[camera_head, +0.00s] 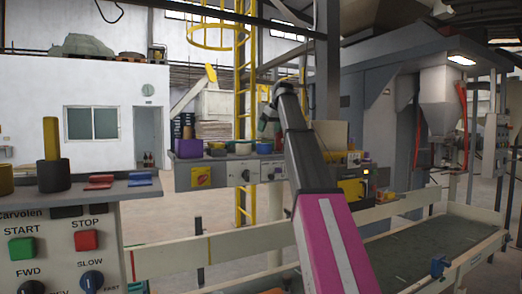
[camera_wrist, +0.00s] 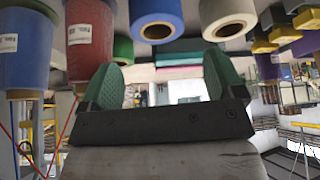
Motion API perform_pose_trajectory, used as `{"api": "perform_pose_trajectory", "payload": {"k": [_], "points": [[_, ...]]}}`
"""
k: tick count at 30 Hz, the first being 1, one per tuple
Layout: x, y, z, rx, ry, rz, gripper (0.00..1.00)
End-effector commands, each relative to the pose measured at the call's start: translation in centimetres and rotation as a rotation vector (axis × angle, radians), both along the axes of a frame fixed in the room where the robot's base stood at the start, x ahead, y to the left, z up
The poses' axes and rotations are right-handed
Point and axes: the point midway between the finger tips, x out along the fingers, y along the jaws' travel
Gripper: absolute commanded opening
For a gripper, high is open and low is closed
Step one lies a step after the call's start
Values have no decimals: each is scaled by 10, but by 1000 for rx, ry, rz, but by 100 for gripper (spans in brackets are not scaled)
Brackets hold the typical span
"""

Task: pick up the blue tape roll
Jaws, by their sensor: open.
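The blue tape roll (camera_wrist: 158,14) shows at the top of the wrist view, its end with a pale ring and dark core facing the camera. In the head view it appears as a small blue shape (camera_head: 264,148) on the far counter. My gripper (camera_wrist: 166,75) has two green fingers set wide apart with nothing between them. The roll is beyond the fingers and apart from them. In the head view my gripper (camera_head: 269,120) is small, at the far end of my arm, above the counter near the roll.
In the wrist view a white roll (camera_wrist: 228,16) is beside the blue one. A conveyor (camera_head: 430,250) lies at right.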

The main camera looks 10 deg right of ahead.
Motion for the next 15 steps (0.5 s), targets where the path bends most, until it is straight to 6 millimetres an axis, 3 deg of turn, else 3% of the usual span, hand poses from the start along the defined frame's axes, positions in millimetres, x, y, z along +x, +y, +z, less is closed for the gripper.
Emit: {"api": "perform_pose_trajectory", "payload": {"k": [9,15], "points": [[18,10,-37,0,0,-1,88],[25,13,-49,0,1,-1,88]]}}
